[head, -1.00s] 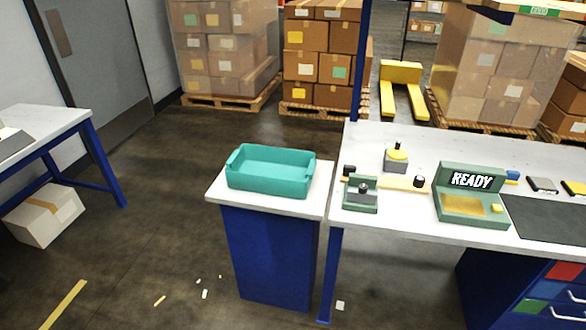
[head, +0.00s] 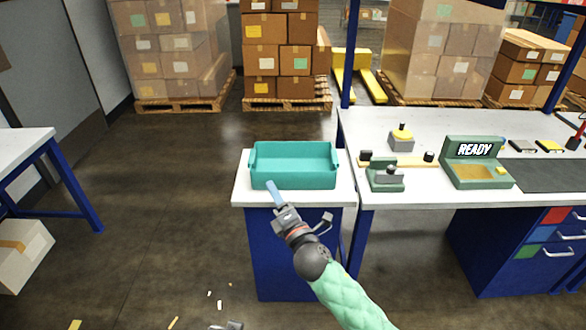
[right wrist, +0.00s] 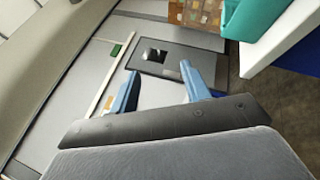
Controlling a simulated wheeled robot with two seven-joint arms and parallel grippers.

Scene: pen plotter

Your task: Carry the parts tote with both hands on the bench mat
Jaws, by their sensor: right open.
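The teal parts tote (head: 293,172) sits upright on the white top of a blue stand in the head view. Part of it also shows at the top right of the right wrist view (right wrist: 252,16). My right gripper (head: 272,188) is in front of the tote, its blue fingertip overlapping the tote's lower front edge in the picture; contact cannot be told. In the right wrist view its two blue fingers (right wrist: 158,72) are apart with nothing between them. The dark bench mat (head: 548,177) lies on the bench at the right. My left gripper's fingers do not show.
The bench (head: 420,190) stands just right of the stand (head: 275,250). Boxes on pallets stand behind. A small grey piece (head: 229,325) shows at the bottom edge.

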